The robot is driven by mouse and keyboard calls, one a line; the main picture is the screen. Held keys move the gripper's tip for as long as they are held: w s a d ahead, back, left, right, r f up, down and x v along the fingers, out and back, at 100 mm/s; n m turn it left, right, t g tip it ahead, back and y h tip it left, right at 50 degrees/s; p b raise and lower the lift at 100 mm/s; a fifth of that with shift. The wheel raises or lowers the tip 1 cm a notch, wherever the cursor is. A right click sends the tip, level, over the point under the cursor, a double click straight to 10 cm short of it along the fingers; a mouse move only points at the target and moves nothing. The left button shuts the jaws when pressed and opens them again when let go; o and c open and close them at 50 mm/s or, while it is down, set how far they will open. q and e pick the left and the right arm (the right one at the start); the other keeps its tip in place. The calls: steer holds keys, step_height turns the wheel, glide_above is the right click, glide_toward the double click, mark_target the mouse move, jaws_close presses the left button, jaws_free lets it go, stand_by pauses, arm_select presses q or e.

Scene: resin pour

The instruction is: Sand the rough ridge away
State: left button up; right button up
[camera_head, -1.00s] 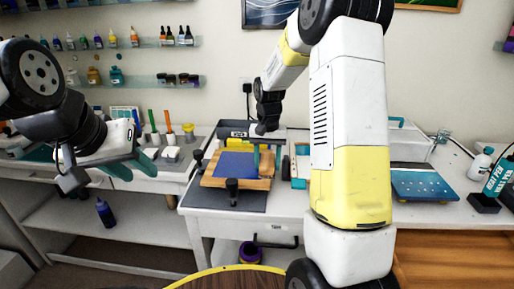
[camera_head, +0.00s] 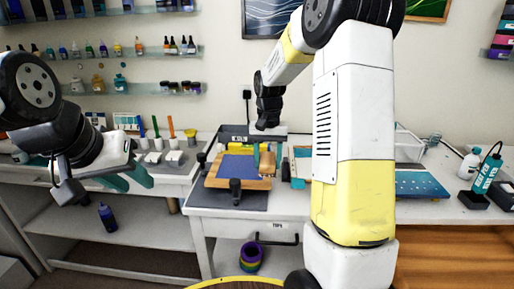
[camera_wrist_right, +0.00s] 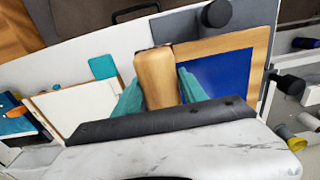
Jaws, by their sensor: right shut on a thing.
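A blue panel (camera_head: 238,168) in a wooden frame (camera_head: 222,183) lies on a dark mat (camera_head: 240,201) on the white bench, with black clamps (camera_head: 235,187) at its edges. My right gripper (camera_head: 267,158) is beside the panel's right side, pointing down. It is shut on a wooden block (camera_wrist_right: 155,78), which sits between its teal fingers in the right wrist view, beside the blue panel (camera_wrist_right: 228,78). I cannot make out the ridge, nor whether the block touches the frame. My left gripper (camera_head: 125,178) is at the left, empty, its teal fingers apart.
A blue speckled board (camera_head: 420,184) lies on the bench right of my right arm. Brushes and small pots (camera_head: 170,150) stand on the left bench. Bottles line the wall shelves.

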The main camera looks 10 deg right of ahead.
steer(key=shift+r, duration=1.95)
